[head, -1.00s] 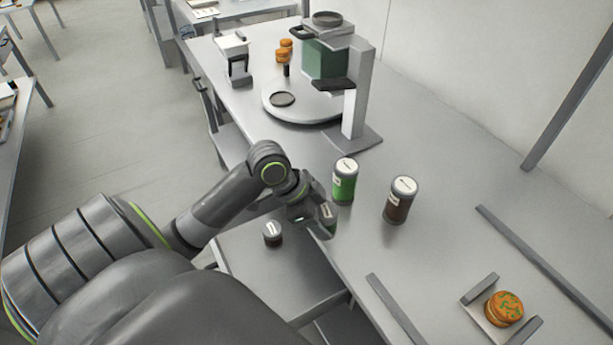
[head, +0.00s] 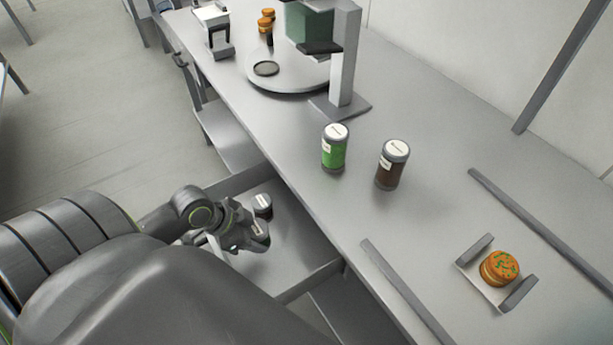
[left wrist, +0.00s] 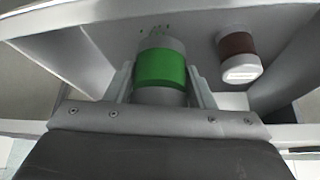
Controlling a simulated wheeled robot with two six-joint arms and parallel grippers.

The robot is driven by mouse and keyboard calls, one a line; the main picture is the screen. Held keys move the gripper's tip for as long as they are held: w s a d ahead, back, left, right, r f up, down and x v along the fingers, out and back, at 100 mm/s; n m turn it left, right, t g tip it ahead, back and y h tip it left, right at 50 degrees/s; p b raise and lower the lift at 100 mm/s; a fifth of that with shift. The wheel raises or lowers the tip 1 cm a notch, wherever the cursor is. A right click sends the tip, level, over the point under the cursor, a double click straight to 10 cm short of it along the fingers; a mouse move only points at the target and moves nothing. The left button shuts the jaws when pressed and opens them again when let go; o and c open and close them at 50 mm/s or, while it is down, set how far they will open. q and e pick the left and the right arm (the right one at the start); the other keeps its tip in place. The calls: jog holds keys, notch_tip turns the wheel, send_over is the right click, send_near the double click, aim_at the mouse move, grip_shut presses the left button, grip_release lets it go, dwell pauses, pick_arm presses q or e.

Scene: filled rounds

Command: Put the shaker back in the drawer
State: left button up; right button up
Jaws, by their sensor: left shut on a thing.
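My left gripper (head: 252,240) is over the open drawer (head: 312,275), low near its inside. It is shut on a shaker with a green band, which shows clearly between the fingers in the left wrist view (left wrist: 161,68). In the head view that shaker is mostly hidden by the gripper. A dark brown shaker (head: 262,205) stands in the drawer just behind the gripper; it also shows at the right in the left wrist view (left wrist: 238,54). I cannot tell whether the held shaker touches the drawer floor. My right gripper is not in view.
A green jar (head: 334,148) and a brown jar (head: 392,164) stand on the counter (head: 400,230) beside the drawer. A round patty stack (head: 498,267) sits in a small holder at the right. A machine with a post (head: 343,60) stands at the back. The drawer's right part is clear.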

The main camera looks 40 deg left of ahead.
pick_arm(q)
jog(key=w+d+f, duration=0.1)
jog(key=w, duration=0.1)
jog(key=w+d+f, duration=0.2)
jog(key=w, duration=0.1)
jog(key=w+d+f+p, duration=0.1)
jog(key=w+d, duration=0.1)
jog(key=shift+w+d+f, duration=0.15)
jog(key=shift+d+f, duration=0.05)
jog(key=shift+d, duration=0.05)
jog(key=shift+w+d+f, duration=0.9)
jog(key=shift+w+f, duration=0.1)
jog(key=shift+w, duration=0.15)
jog(key=shift+w+d+f, duration=0.15)
jog(key=shift+w+f, duration=0.1)
jog(key=shift+f, duration=0.1)
jog(key=o, duration=0.6)
jog(key=shift+f, duration=0.15)
jog(key=o, duration=0.4)
jog(key=shift+o, duration=0.2)
